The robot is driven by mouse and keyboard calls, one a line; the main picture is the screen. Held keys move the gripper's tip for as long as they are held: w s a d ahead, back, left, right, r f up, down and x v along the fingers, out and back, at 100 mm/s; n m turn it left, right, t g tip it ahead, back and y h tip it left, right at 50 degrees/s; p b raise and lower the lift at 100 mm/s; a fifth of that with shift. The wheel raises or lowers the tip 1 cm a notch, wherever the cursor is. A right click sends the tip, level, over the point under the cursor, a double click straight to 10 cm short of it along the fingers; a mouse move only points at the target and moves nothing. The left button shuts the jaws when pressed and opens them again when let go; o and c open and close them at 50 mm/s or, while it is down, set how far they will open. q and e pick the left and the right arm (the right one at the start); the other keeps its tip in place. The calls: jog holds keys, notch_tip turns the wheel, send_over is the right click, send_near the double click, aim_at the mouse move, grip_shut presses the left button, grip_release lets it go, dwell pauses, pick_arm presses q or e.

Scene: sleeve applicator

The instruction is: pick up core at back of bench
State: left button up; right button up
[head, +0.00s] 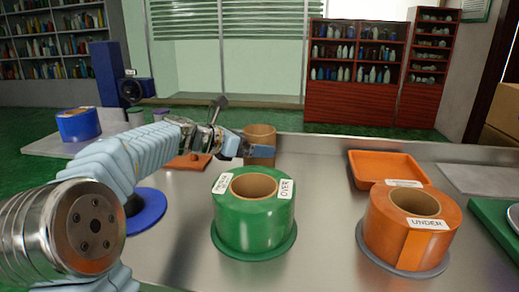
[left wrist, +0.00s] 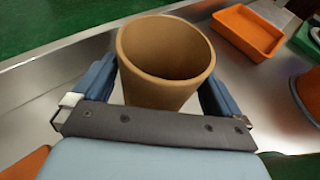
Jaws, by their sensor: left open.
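The core, a brown cardboard tube (head: 261,134), stands upright at the back of the metal bench in the head view. In the left wrist view the core (left wrist: 165,90) stands between the two blue fingers, its open top toward the camera. My left gripper (head: 247,148) is open around the core, one finger on each side; its left finger seems close to the wall, and I cannot tell whether it touches. In the left wrist view the gripper (left wrist: 160,92) shows both fingers. My right gripper is not in view.
A green roll (head: 250,228) marked OVER and an orange roll (head: 408,238) marked UNDER stand in front on the bench (head: 320,180). An orange tray (head: 365,184) lies at the back right. A blue disc (head: 148,213) is partly behind my left arm.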

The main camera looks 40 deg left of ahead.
pick_arm(q)
jog(key=shift+x, duration=1.05)
jog(key=shift+c, duration=0.3)
jog(key=c, duration=0.7)
jog(key=shift+r, duration=0.1)
